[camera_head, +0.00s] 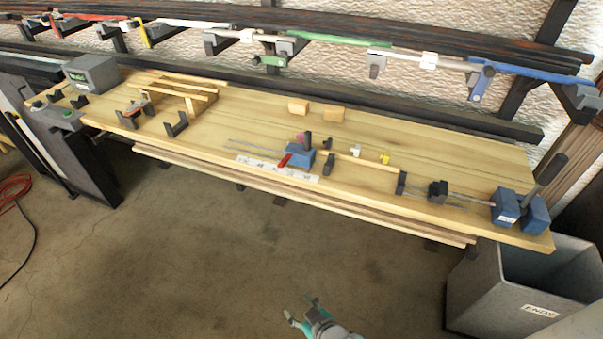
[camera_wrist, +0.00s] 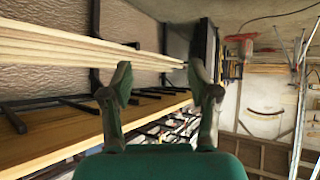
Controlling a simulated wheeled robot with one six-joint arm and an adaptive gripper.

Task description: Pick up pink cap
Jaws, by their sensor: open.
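A small pink thing (camera_head: 300,137), which looks like the pink cap, is at the middle of the wooden bench, just behind a blue block (camera_head: 300,158). A dark upright piece beside it partly hides it, and its exact shape is too small to tell. My gripper (camera_head: 299,305) is open and empty over the floor, in front of the bench and well away from the cap. In the wrist view my gripper (camera_wrist: 160,82) shows two spread fingers with nothing between them. The pink cap cannot be made out in that view.
The wooden bench (camera_head: 240,110) carries two wood blocks, a white scale strip (camera_head: 265,167), black stands and blue clamps (camera_head: 520,208) at its right end. A rail with coloured rods runs above its back. A grey bin (camera_head: 480,275) stands at the right. The floor in front is clear.

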